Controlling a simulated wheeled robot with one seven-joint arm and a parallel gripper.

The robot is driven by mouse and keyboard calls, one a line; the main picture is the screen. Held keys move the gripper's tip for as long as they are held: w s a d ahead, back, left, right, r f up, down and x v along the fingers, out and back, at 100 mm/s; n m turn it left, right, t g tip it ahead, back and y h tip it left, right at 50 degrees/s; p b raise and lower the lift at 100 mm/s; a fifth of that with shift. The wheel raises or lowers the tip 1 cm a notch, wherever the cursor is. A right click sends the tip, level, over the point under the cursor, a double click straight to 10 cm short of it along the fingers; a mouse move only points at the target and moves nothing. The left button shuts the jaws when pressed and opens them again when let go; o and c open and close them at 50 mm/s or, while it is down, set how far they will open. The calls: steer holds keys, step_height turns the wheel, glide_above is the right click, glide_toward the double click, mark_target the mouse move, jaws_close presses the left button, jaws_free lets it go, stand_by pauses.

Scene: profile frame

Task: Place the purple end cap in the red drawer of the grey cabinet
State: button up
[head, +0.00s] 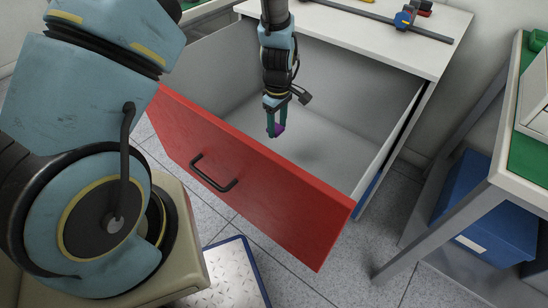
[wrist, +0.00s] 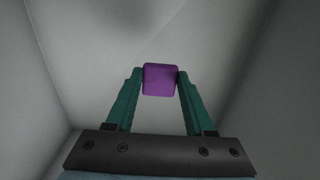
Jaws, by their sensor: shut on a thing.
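The purple end cap (wrist: 160,80) is held between the two green fingertips of my gripper (wrist: 160,84) in the wrist view. In the head view my gripper (head: 275,129) points down inside the open red drawer, and a bit of the purple end cap (head: 279,130) shows at its tips. The red drawer (head: 245,175) is pulled well out of the grey cabinet (head: 388,43), with its red front and black handle facing me. The drawer's pale grey inside looks empty. The gap between the cap and the drawer floor is hard to judge.
A clamp-like bar (head: 385,20) with blue and red parts lies on the cabinet top. A workbench with a green top (head: 527,150) stands at the right, with a blue bin (head: 485,210) below. A blue-edged metal plate (head: 235,275) is on the tiled floor.

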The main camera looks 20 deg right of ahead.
step_height(320, 180, down, 10)
steer(key=shift+s+d+f, duration=0.1)
steer(key=shift+s, duration=0.05)
stand_by(0.3)
steer(key=o, duration=1.3)
steer(key=shift+f, duration=0.1)
step_height(320, 180, up, 12)
steer(key=shift+r, duration=0.2)
